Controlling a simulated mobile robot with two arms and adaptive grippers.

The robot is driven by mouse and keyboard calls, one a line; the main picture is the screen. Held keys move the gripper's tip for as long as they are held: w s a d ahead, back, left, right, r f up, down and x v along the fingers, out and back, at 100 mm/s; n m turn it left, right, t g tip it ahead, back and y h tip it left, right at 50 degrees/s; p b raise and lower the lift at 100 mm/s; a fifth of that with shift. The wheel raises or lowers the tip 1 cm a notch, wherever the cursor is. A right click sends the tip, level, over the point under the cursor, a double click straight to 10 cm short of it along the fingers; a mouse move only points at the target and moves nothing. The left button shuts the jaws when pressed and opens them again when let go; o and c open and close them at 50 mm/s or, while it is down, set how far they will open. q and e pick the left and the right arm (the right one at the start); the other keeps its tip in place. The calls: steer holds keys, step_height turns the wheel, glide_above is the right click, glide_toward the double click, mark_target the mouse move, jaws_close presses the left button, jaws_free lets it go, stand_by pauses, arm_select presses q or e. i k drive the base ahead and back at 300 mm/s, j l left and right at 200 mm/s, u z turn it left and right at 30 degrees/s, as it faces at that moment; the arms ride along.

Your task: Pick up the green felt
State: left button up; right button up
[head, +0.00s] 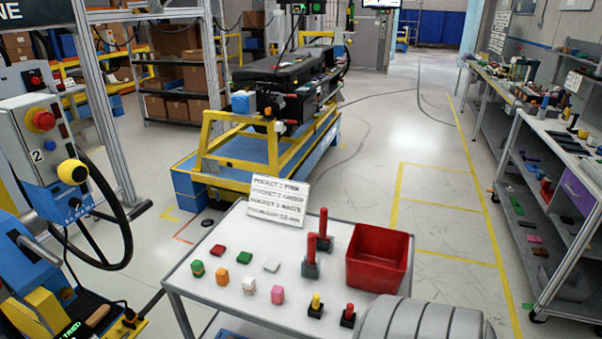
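The green felt (244,258) is a small flat green piece lying on the white table (180,284). It lies in a row between a flat red piece (217,250) on its left and a flat white piece (271,264) on its right. Nothing covers it. A taller green item (197,269) stands nearer the left edge of the table. Neither of my grippers is in the head view.
Orange (222,276), white (249,284) and pink (277,294) items stand in front of the felt. Red-handled upright tools (323,230) and a red bin (377,258) stand to the right. A sign (279,202) stands at the back edge.

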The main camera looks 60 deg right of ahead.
mark_target(243, 257)
steer(key=z, duration=1.5)
steer(key=j, duration=0.1)
